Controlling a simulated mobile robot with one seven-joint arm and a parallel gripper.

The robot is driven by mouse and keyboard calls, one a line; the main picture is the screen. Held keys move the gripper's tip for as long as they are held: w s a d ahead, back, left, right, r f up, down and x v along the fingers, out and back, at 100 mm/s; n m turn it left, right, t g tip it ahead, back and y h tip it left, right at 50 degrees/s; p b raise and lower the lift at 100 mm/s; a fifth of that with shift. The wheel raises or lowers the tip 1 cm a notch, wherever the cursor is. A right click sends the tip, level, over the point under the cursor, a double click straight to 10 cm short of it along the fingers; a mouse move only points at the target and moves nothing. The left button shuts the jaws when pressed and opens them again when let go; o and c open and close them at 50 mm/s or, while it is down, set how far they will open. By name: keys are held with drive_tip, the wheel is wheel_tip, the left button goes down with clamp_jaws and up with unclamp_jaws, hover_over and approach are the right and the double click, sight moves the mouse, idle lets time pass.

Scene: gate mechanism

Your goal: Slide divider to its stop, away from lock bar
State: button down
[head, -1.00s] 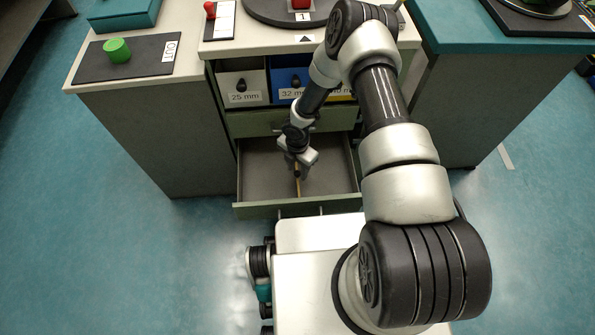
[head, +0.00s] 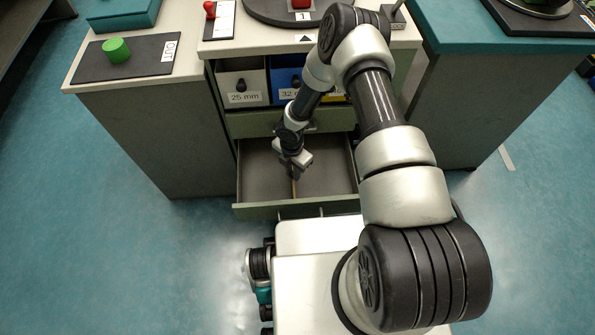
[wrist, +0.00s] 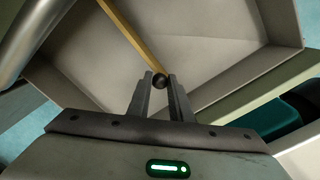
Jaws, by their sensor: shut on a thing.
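The divider (wrist: 130,33) is a thin tan-yellow strip standing in the open drawer (head: 255,165). In the wrist view it runs from the upper left down to a dark round knob (wrist: 160,81). My gripper (wrist: 159,84) is shut on this knob, one finger on each side. In the head view my gripper (head: 294,172) reaches down into the drawer, and a short part of the divider (head: 294,189) shows below it, near the drawer's middle. The rest of the divider is hidden by my arm. I cannot make out the lock bar in either view.
The drawer's green front (head: 290,209) and its side walls bound the space around my gripper. Above are bins labelled 25 mm (head: 243,85) and 32 (head: 287,80). The drawer floor is bare on both sides of the divider.

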drive_tip(key=a+b, duration=0.4)
drive_tip(key=a, duration=0.8)
drive_tip(key=shift+a, duration=0.2)
drive_tip(key=c, duration=1.6)
unclamp_jaws()
drive_tip(key=shift+r, duration=0.1)
wheel_tip(320, 180, up, 17)
drive_tip(key=p, duration=0.4)
drive_tip(key=shift+s+r, duration=0.1)
drive_tip(key=shift+r, duration=0.05)
